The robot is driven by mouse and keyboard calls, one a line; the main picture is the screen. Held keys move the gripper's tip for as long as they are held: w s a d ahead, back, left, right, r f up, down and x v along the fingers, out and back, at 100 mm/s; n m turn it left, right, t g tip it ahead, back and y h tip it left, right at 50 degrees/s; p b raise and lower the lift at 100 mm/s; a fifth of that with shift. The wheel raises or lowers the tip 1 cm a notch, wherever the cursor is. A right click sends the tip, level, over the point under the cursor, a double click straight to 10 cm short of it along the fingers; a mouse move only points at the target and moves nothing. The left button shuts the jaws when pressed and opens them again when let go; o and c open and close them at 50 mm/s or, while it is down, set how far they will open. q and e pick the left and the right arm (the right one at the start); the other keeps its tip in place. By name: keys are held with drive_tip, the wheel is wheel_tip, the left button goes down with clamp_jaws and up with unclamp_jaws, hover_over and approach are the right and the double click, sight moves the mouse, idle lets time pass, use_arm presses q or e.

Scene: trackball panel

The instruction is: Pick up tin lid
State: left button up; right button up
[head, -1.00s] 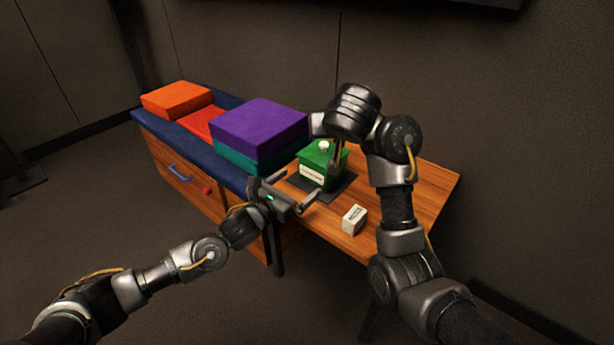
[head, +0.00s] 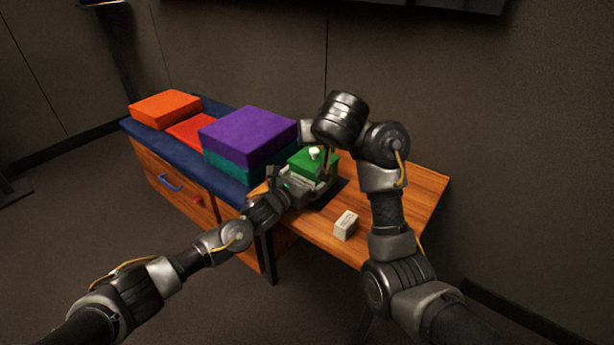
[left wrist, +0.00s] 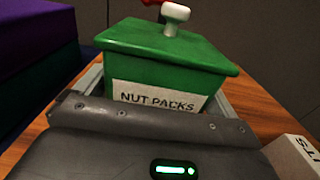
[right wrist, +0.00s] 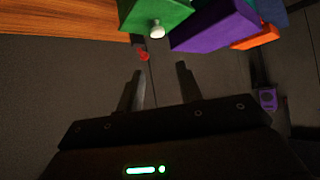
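The green tin (head: 308,166), with a "NUT PACKS" label in the left wrist view (left wrist: 155,82), stands upright on the table. Its flat green tin lid (left wrist: 165,45) is on top and has a white knob (left wrist: 174,13). My left gripper (left wrist: 160,92) is low at the tin, its open fingers on either side of the body below the lid; I cannot tell if they touch it. My right gripper (right wrist: 160,75) is open and empty, beside the lid and knob. In the head view its fingers are mostly hidden behind my right wrist.
A small white box (head: 345,225) lies on the wooden table (head: 425,190), right of the tin. Purple (head: 248,135) and teal blocks are stacked just left of it. Orange (head: 165,106) and red blocks lie further left on the blue top. The table's right part is clear.

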use_arm(q)
drive_tip(key=c, duration=0.5)
use_arm(e)
drive_tip(key=shift+o, duration=1.2)
drive_tip(key=shift+r, duration=0.15)
drive_tip(key=w+a+r, duration=0.2)
drive_tip(key=w+r, duration=0.1)
drive_tip(key=r, duration=0.4)
drive_tip(key=f+g, duration=0.1)
drive_tip(key=g, duration=0.1)
drive_tip(key=w+f+g, duration=0.1)
drive_tip(key=f+g, duration=0.1)
drive_tip(key=f+g+h, duration=0.1)
drive_tip(key=f, duration=0.1)
drive_tip(key=shift+w+d+f+g, duration=0.15)
drive_tip(key=shift+d+g, duration=0.15)
drive_tip(key=shift+g, duration=0.1)
hover_over(314, 151)
drive_tip(key=s, duration=0.2)
wheel_tip(314, 151, down, 6)
drive_tip(key=shift+w+a+f, duration=0.1)
drive_tip(key=shift+f, duration=0.05)
drive_tip(key=shift+x, duration=2.6)
